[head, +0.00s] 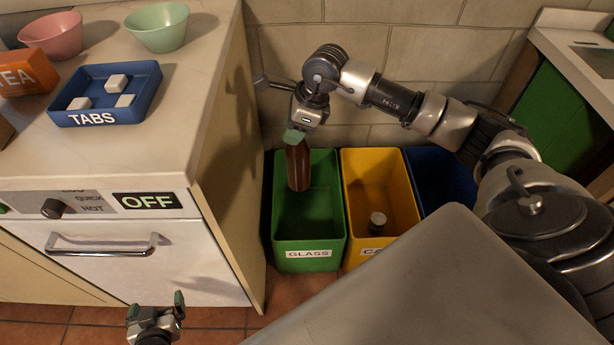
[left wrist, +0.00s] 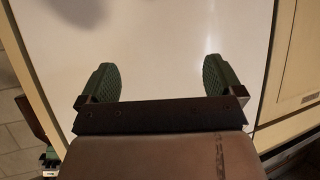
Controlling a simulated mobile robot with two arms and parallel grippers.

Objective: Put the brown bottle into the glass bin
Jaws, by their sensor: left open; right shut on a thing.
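The brown bottle (head: 298,168) hangs upright from my right gripper (head: 294,138), which is shut on its top. The bottle is over the green glass bin (head: 309,254), labelled GLASS, and its lower end shows against the inside of the bin. I cannot tell how deep the bottle's base is. My left gripper (head: 156,306) is low in front of the white appliance door, open and empty. In the left wrist view its two green finger pads (left wrist: 160,80) stand wide apart before the pale door.
A yellow bin (head: 364,168) with a can inside stands right of the green bin, then a blue bin (head: 440,176). The counter at left holds a blue TABS tray (head: 142,105), two bowls and an orange TEA box (head: 28,72). The door handle (head: 100,248) sticks out.

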